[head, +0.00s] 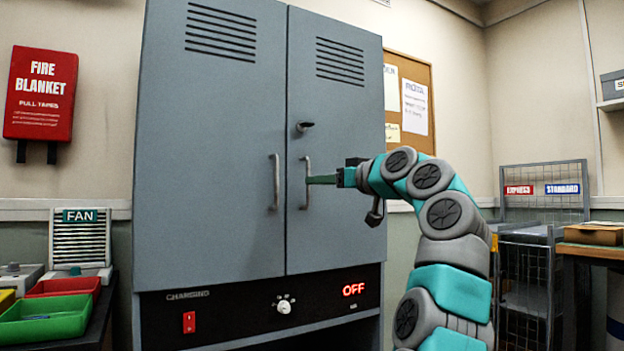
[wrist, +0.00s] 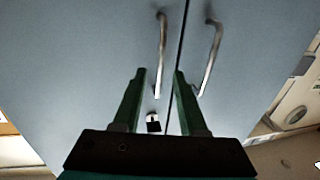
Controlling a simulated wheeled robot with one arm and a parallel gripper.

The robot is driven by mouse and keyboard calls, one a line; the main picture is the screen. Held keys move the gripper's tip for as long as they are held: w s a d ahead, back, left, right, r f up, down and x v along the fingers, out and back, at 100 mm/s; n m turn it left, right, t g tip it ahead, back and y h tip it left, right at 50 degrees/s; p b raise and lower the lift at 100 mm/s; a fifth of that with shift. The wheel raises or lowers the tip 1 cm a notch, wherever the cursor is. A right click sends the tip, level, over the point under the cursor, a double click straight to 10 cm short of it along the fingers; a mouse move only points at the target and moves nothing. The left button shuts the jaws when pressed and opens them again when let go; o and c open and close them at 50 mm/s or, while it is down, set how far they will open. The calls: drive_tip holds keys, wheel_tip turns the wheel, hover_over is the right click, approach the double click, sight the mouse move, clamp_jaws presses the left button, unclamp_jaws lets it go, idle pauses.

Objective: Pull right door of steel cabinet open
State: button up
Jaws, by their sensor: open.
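The grey steel cabinet has a left door (head: 212,150) and a right door (head: 345,120), both closed. The right door's vertical bar handle (head: 307,183) is near the centre seam, with a small dark latch (head: 305,126) above it. My gripper (head: 312,180) is open at this handle, reaching in from the right. In the wrist view, which looks roughly upside down, the right door's handle (wrist: 160,55) runs between the fingertips of my gripper (wrist: 160,72). I cannot tell whether the fingers touch it. The left door's handle (wrist: 213,55) is outside the fingers.
Below the doors is a black control panel (head: 235,309) with a lit OFF sign. A red fire blanket case (head: 41,94) hangs at left, above a fan (head: 80,240) and green tray (head: 45,318). A wire rack (head: 528,265) stands at right.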

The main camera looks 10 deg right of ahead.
drive_tip(key=p+x, duration=0.1)
drive_tip(key=x, duration=0.2)
drive_tip(key=shift+w+a, duration=0.15)
drive_tip(key=shift+w, duration=0.15)
clamp_jaws()
idle(1.2)
